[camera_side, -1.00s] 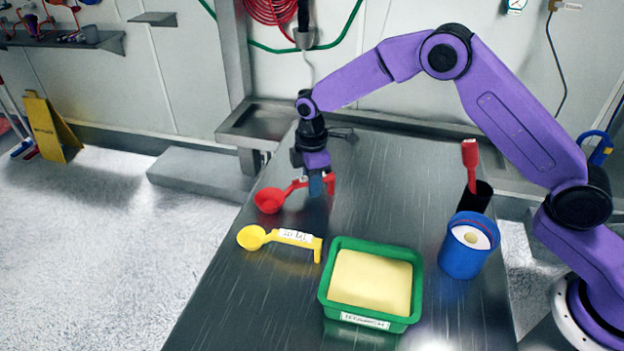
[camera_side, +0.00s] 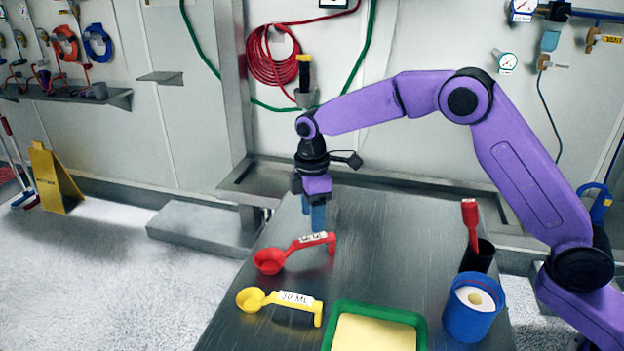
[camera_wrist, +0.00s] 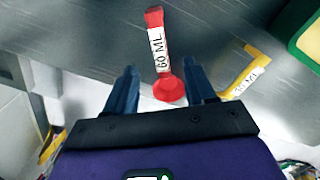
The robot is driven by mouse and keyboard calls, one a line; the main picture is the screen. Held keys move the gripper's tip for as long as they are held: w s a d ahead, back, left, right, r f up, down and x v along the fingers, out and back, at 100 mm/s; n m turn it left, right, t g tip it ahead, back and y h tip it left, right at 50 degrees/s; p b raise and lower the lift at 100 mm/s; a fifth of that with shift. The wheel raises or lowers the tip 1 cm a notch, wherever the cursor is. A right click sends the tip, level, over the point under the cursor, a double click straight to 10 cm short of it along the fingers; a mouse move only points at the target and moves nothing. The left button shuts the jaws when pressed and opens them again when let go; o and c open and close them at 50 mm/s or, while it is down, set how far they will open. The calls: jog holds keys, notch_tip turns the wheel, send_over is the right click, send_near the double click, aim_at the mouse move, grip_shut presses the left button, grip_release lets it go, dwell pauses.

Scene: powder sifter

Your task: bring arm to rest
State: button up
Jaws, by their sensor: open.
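My gripper (camera_side: 314,218) is open and empty, fingers pointing down, above the table behind the red scoop. In the wrist view my gripper (camera_wrist: 160,85) shows two blue fingers spread apart. The red scoop (camera_side: 297,250) lies on the table just in front of and below the fingers; its label reads 60 ML in the wrist view (camera_wrist: 159,55). The yellow scoop (camera_side: 280,302), labelled 30 ML, lies in front of the red one. My arm is bent and raised over the table.
A green tray (camera_side: 422,322) of pale powder stands at the front. A blue jar (camera_side: 472,322) is at the right, with a red-handled tool (camera_side: 471,222) in a black holder (camera_side: 478,257) behind it. The middle of the metal table (camera_side: 385,250) is clear.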

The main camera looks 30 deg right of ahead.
notch_tip(320, 180, up, 8)
jog(key=r, duration=0.1)
jog(key=s+d+r+m, duration=0.1)
jog(key=s+d, duration=0.2)
jog(key=s, duration=1.6)
jog(key=s+d+f+m, duration=0.1)
jog(key=s+d+f, duration=0.1)
jog(key=s+d, duration=0.4)
jog(key=s+d+f+m, duration=0.1)
jog(key=s+d+f, duration=0.1)
jog(key=s+d, duration=0.5)
jog(key=s, duration=0.6)
jog(key=shift+s+f, duration=0.2)
jog(key=shift+f, duration=0.15)
